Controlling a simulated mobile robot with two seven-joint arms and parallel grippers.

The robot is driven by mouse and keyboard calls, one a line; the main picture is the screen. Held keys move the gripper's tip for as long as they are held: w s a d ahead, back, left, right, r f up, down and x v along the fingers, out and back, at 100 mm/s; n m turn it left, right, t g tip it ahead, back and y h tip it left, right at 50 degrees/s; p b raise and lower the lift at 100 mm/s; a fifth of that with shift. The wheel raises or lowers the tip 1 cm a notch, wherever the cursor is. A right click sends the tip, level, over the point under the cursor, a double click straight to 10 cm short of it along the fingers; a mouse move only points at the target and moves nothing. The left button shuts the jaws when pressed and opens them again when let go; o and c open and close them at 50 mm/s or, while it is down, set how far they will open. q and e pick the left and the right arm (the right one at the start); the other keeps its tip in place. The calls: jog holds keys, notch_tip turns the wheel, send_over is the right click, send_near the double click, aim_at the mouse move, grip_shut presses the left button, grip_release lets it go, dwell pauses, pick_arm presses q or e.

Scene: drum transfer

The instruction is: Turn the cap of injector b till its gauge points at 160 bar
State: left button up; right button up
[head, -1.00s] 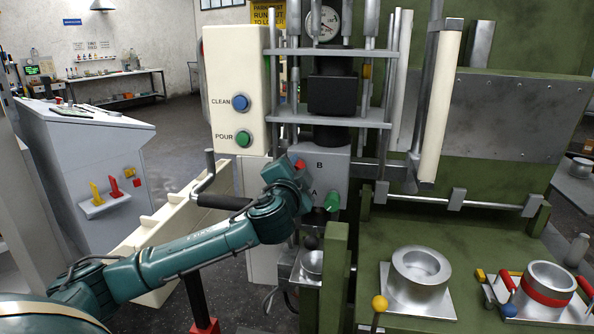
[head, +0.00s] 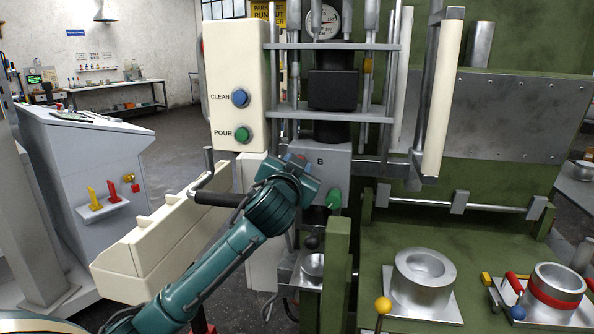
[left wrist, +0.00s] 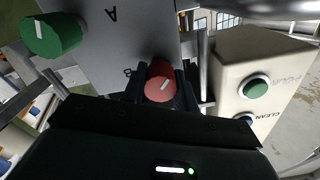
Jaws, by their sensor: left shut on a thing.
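The red cap of injector B (left wrist: 160,88) sits on a grey block beside the letter B in the left wrist view, with a white line across its face. My left gripper (left wrist: 160,78) has its two dark fingers on either side of the cap and is shut on it. In the head view my left gripper (head: 299,168) is at the grey block (head: 322,165) and mostly hides the cap. A round white gauge (head: 322,20) is cut by the top edge; its reading is too small to tell. My right gripper is not in view.
A green knob (left wrist: 52,36) sits near the letter A and also shows in the head view (head: 334,198). A cream panel (head: 236,60) with CLEAN (head: 240,97) and POUR (head: 242,134) buttons stands close to my left gripper. Metal rods surround the block.

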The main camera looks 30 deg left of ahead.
pick_arm(q)
jog(key=shift+n, duration=0.4)
jog(key=o, duration=1)
jog(key=shift+s, duration=0.1)
jog(key=b+v, duration=0.2)
jog(key=v, duration=1.1)
